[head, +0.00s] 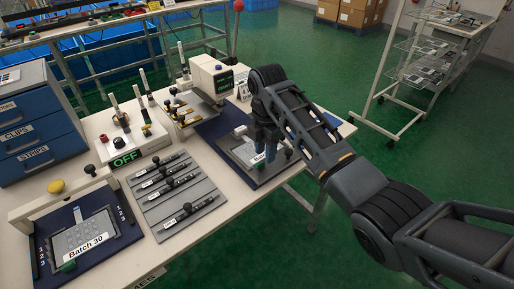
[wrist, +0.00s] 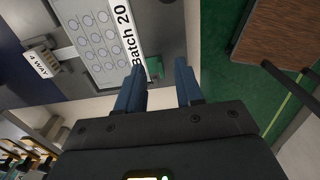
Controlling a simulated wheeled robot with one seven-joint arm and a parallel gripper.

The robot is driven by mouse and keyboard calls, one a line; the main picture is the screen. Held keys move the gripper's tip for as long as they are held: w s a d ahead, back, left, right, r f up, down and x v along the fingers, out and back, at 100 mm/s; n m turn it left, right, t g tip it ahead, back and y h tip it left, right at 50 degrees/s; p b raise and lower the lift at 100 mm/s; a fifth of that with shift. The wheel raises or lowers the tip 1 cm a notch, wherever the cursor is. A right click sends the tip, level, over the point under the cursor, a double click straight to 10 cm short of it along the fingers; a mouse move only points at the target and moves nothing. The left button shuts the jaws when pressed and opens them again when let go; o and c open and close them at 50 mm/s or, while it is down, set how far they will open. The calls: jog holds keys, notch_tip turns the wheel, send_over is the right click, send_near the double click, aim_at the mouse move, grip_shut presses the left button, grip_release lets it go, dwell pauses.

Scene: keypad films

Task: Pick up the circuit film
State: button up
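A grey film with rows of pale circles and a white "Batch 20" label (wrist: 97,38) shows in the wrist view. In the head view this film (head: 241,150) lies on a dark blue mat at the table's right end, partly hidden by my gripper. A green tab (wrist: 154,68) sticks out at its labelled edge. My gripper (wrist: 160,65) is open, with its two blue fingers apart and the tab between the fingertips in the picture, nearer the left one. I cannot tell whether they touch it. In the head view my gripper (head: 267,154) points down over the mat.
A similar "Batch 30" film (head: 83,236) with a green tab lies in a frame at the front left. A grey rack (head: 165,188) with several black-knobbed strips stands between. Blue drawers (head: 35,130) and a box showing OFF (head: 124,158) stand behind. Green floor lies right of the table.

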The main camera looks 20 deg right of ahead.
aim_at(264, 158)
jog(key=shift+f, duration=1.65)
grip_shut()
